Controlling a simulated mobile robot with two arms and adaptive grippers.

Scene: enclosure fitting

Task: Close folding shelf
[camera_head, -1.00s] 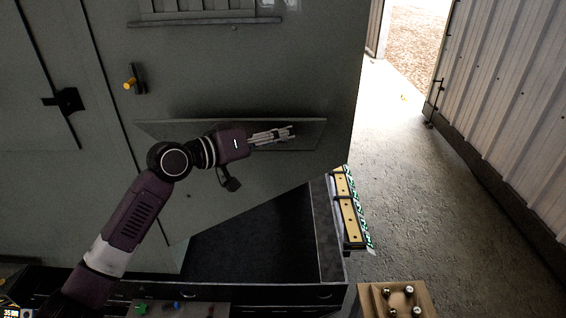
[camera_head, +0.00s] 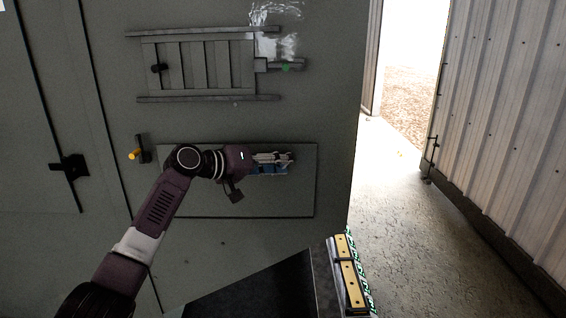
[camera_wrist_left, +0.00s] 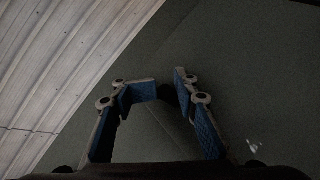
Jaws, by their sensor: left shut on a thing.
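The folding shelf (camera_head: 302,190) is a flat grey-green panel on the cabinet door in the head view. It now shows its broad face and lies nearly flat against the door. My left gripper (camera_head: 288,162) is in front of its upper right part, with the fingers pointing right. In the left wrist view, the blue-padded fingers (camera_wrist_left: 168,84) frame a dark panel edge and are closed on the shelf, though the contact itself is hard to see. My right gripper is in neither view.
A slatted frame (camera_head: 205,66) is on the door above the shelf. A handle with a yellow end (camera_head: 136,154) is left of the shelf. A box with yellow bars (camera_head: 348,275) stands at lower right. The floor (camera_head: 420,245) beyond is clear toward the corrugated wall (camera_head: 510,120).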

